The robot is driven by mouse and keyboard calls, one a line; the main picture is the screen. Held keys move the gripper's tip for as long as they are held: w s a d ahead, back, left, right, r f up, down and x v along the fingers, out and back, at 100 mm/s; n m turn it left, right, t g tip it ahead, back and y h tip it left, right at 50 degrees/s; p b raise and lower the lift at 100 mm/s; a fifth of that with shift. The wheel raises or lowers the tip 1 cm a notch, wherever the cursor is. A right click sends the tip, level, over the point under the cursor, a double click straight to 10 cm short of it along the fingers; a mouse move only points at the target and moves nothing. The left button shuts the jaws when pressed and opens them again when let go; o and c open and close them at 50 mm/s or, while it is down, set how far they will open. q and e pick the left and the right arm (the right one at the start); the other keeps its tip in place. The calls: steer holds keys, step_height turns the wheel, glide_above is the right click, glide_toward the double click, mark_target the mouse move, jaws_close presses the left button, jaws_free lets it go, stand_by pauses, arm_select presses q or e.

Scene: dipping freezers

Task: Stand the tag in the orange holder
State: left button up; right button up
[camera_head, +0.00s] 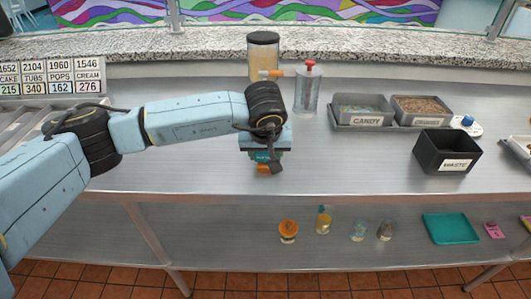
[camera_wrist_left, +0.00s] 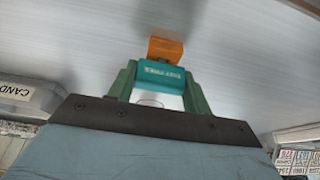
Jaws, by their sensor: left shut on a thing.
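The teal tag (camera_wrist_left: 160,76), with pale lettering on its face, is between the green fingers of my left gripper (camera_wrist_left: 160,86), which is shut on it. The orange holder (camera_wrist_left: 165,49) shows right beyond the tag in the left wrist view. In the head view the left gripper (camera_head: 264,158) points down over the steel counter, with the orange holder (camera_head: 264,169) just below the tag. The tag and holder overlap in view; I cannot tell whether the tag sits in the holder or is just above it. My right gripper is not in view.
Behind the gripper stand a jar (camera_head: 263,52) and a clear bottle with a red top (camera_head: 308,88). To the right are the candy bin (camera_head: 362,123) and a black bin (camera_head: 447,150). The counter front (camera_head: 350,180) is clear. Several small items and a teal tray (camera_head: 451,229) are on the lower shelf.

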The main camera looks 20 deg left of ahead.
arm_select(q)
steer(key=shift+f+b, duration=0.25)
steer(key=shift+b, duration=0.1)
steer(key=o, duration=1.1)
steer(key=shift+o, duration=0.2)
